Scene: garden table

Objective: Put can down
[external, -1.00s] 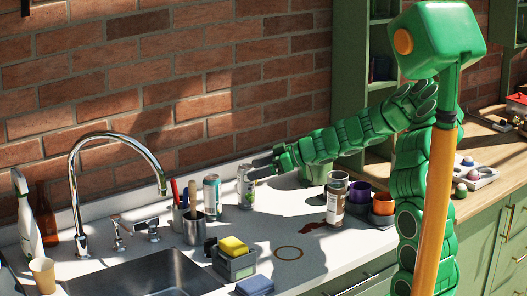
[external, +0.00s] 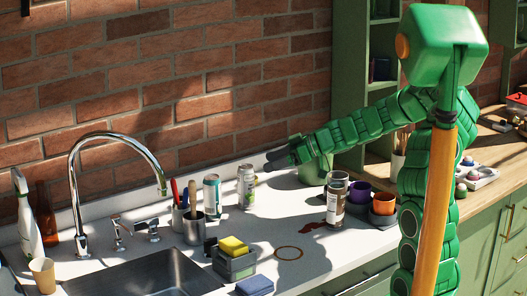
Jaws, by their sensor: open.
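A pale silver-grey can (external: 246,188) stands upright on the white counter (external: 300,232) near the brick wall.
A cup of tools (external: 194,229), the tall faucet (external: 117,140) and the sink (external: 150,278) are to the left. A glass jar (external: 336,204) stands by a dark red spill (external: 312,226). A caddy with a yellow sponge (external: 233,246) is in front.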

